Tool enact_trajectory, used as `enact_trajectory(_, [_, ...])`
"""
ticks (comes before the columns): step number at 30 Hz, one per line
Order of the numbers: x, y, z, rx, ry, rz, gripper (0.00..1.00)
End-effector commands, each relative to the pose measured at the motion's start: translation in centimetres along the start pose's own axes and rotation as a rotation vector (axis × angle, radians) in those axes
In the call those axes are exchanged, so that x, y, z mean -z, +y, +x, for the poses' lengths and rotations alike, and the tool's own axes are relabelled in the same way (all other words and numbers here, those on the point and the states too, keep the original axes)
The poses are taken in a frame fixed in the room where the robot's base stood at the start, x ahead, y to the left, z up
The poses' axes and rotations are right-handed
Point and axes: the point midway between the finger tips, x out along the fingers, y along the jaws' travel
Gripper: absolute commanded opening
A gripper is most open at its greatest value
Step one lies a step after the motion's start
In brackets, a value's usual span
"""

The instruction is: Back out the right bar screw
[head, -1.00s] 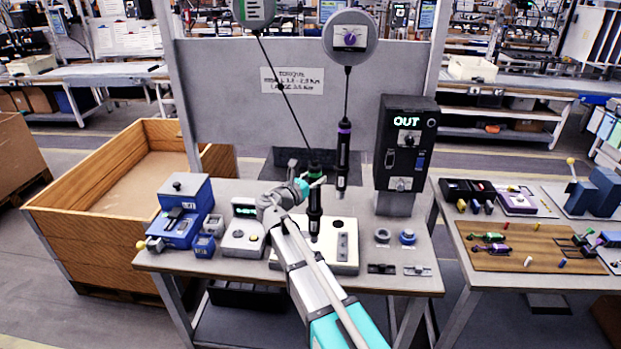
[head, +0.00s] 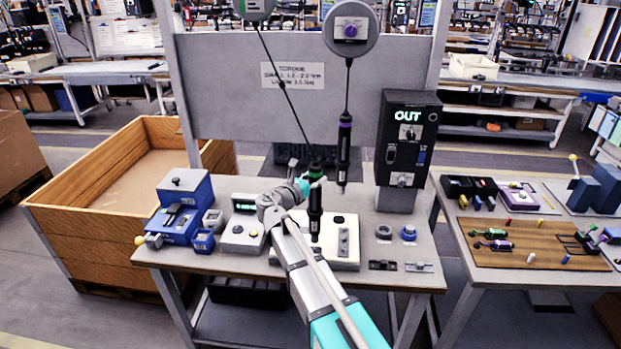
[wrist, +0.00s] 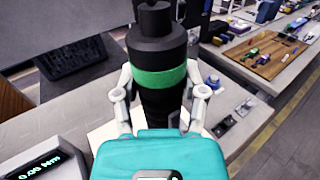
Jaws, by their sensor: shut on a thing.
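My gripper (head: 316,180) is shut around a black screwdriver with a green band (head: 315,205), hung on a cable from the left balancer (head: 254,8). In the wrist view the fingers close on both sides of the screwdriver (wrist: 160,65), just at its green band. The screwdriver stands upright over the white fixture plate (head: 290,256), its tip near the plate's middle. I cannot tell whether the tip touches a screw. A dark bar (head: 343,243) lies on the plate's right part. The right bar screw is too small to make out.
A purple-banded screwdriver (head: 344,150) hangs free just right of my gripper. A black control box (head: 408,145) reading OUT stands at the right. A small display unit (head: 243,228) and blue devices (head: 185,205) stand at the left. Small parts (head: 400,266) lie at the front right.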

Motion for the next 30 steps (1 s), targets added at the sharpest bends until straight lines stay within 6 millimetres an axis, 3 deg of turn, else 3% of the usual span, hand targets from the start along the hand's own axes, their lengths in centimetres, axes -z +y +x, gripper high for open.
enact_trajectory(12, [1.4,-0.1,0.2,0.003,0.0,0.001,0.0])
enact_trajectory(30, [1.5,-0.1,0.2,0.003,0.001,0.001,0.0])
